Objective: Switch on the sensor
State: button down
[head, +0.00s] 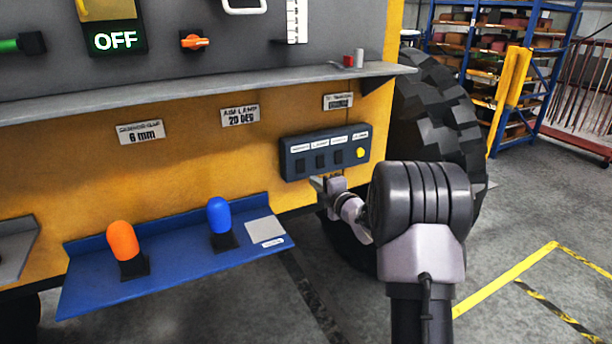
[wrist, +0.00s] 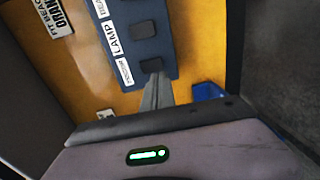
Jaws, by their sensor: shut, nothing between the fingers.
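A dark blue-grey switch panel (head: 325,152) is fixed to the yellow machine side. It carries several white labels, a row of black switches and a yellow round piece (head: 361,153) at its right end. In the wrist view the panel shows turned, with one label reading LAMP (wrist: 115,38). The lowest switch there (wrist: 151,65) has a label (wrist: 122,70) too small to read surely. My gripper (head: 319,184) is shut and empty just below the panel. Its fingertips (wrist: 157,80) are close to that lowest switch; I cannot tell whether they touch the panel.
A blue shelf (head: 180,261) with an orange-capped piece (head: 123,241) and a blue-capped piece (head: 219,215) stands to the left. A grey ledge (head: 200,83) runs above the panel. A large tyre (head: 437,105) is at right. An OFF display (head: 115,40) is upper left.

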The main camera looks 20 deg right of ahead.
aim_at(302, 172)
jog(key=w, duration=0.6)
jog(key=shift+w+a+f, duration=0.1)
jog(key=shift+w+f, duration=0.3)
jog(key=shift+f, duration=0.1)
